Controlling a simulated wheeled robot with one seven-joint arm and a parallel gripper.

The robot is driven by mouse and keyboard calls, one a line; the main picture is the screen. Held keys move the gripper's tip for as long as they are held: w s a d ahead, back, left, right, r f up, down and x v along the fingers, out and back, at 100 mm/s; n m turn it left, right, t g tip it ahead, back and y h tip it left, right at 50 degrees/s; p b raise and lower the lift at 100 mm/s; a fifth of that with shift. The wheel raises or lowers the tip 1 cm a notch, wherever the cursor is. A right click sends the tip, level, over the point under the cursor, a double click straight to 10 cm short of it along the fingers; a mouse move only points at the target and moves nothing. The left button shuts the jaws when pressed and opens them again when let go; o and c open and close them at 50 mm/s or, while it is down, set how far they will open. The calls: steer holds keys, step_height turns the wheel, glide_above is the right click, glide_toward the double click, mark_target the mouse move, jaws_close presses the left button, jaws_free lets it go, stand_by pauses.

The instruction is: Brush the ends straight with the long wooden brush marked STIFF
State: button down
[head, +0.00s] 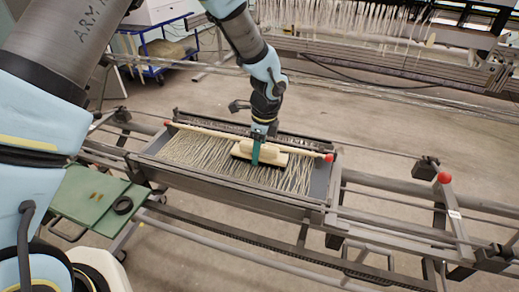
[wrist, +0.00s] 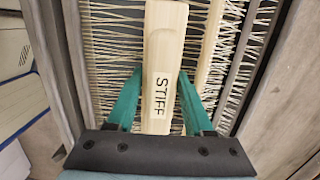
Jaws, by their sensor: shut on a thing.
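The long wooden brush (head: 272,154) is pale, and its STIFF marking reads clearly in the wrist view (wrist: 164,40). My gripper (head: 257,152) comes down from above and is shut on the brush. In the wrist view its green fingers (wrist: 157,95) stand one on each side of the brush block. The brush lies over the thread ends (head: 195,150), pale strands spread in rows across the metal frame. Whether the bristles touch the strands cannot be told. The strands under the brush are hidden.
A rod with red end knobs (head: 328,158) runs along the tray frame. A green board (head: 90,197) with a black ring (head: 123,205) is at the left. Rails with another red knob (head: 444,177) extend right. A blue trolley (head: 165,50) and hanging threads (head: 340,20) are behind.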

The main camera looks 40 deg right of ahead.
mark_target(282, 155)
steer(key=shift+s+a, duration=0.4)
steer(key=shift+a, duration=0.25)
steer(key=shift+s+a+f+b, duration=0.25)
steer(key=shift+s+a, duration=0.2)
steer(key=shift+a, duration=0.3)
steer(key=shift+s+a+f+b, duration=0.15)
steer(key=shift+s+a+b, duration=0.1)
steer(key=shift+s+a, duration=0.6)
steer(key=shift+a, duration=0.3)
steer(key=shift+s+a, duration=0.2)
steer(key=shift+a, duration=0.3)
step_height(282, 155, up, 4)
steer(key=p, duration=0.2)
steer(key=shift+p, duration=0.4)
steer(key=d, duration=0.3)
steer(key=s+d+f, duration=0.1)
steer(key=d, duration=0.6)
steer(key=shift+s+d+f+b, duration=0.1)
steer(key=shift+s+f+b, duration=0.15)
steer(key=shift+f+b, duration=0.15)
steer(key=shift+d, duration=0.3)
steer(key=shift+r, duration=0.1)
